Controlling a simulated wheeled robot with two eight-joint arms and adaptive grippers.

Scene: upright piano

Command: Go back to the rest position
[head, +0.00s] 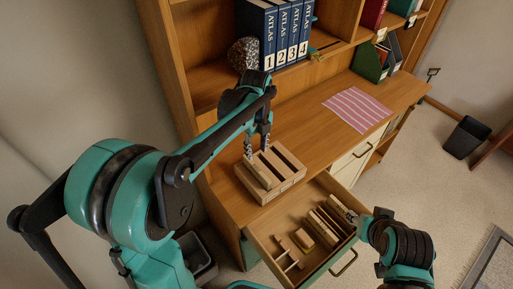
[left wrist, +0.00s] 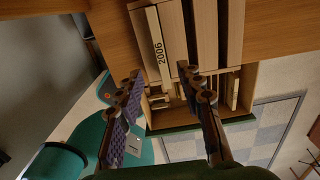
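My left gripper (head: 257,147) is above the slotted wooden holder (head: 283,164) on the desk, fingers apart. In the left wrist view, its fingertips (left wrist: 161,78) are spread with nothing gripped between them. A pale wooden piece marked 2006 (left wrist: 158,48) sits in the holder's slot just beyond them. Whether the fingertips touch it is unclear. My right gripper (head: 357,218) is at the right side of the open drawer (head: 262,244), near its rim. Its fingers are small and partly hidden, so I cannot see how far they are open.
The drawer holds several wooden pieces (head: 304,237). Blue atlas volumes (head: 272,38) and a speckled round object (head: 243,55) stand on the shelf above. A striped pink sheet (head: 357,109) lies on the desk. A dark bin (head: 466,137) stands on the open floor at right.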

